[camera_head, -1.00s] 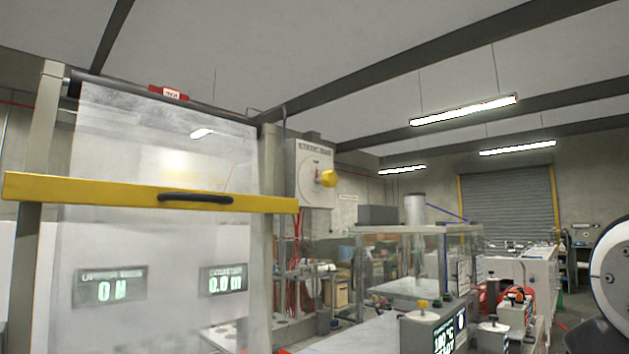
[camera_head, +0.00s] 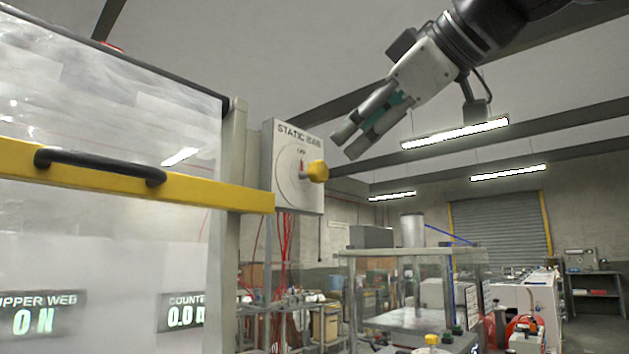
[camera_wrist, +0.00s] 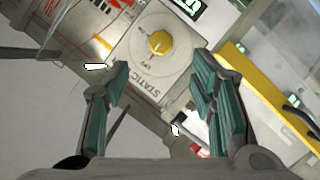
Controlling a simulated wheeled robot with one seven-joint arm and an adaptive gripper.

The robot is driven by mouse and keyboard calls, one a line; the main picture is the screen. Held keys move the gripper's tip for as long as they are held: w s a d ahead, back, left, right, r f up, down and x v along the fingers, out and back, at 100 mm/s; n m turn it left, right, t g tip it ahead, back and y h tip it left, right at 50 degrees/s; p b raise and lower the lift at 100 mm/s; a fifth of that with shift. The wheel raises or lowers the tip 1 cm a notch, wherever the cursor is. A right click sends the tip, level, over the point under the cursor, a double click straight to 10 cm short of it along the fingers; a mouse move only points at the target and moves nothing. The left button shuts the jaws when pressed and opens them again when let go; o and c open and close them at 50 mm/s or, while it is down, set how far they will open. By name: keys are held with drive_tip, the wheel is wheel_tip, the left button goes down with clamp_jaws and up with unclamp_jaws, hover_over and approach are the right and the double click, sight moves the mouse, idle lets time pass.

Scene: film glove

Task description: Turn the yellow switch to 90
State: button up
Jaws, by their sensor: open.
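The yellow switch (camera_head: 317,171) is a knob on the front of a grey box labelled "STATIC BAR" (camera_head: 284,144), with a round dial plate behind it and an "OFF" mark at the top. My gripper (camera_head: 347,144) is up and to the right of the knob, angled down towards it, open and empty, not touching it. In the wrist view the knob (camera_wrist: 160,43) shows beyond the fingertips, roughly midway between them, and the box appears upside down. The two gripper fingers (camera_wrist: 160,80) are spread wide apart.
A yellow bar (camera_head: 110,180) with a black handle (camera_head: 100,165) crosses a clear sheet left of the box. Red cables (camera_head: 283,236) hang under the box. A glass enclosure (camera_head: 400,290) stands lower right.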

sight(322, 169)
drive_tip(key=x, duration=1.1)
drive_tip(key=shift+w+a+f, duration=0.2)
drive_tip(key=shift+w+f, duration=0.1)
drive_tip(key=shift+c, duration=0.6)
drive_tip(key=c, duration=1.1)
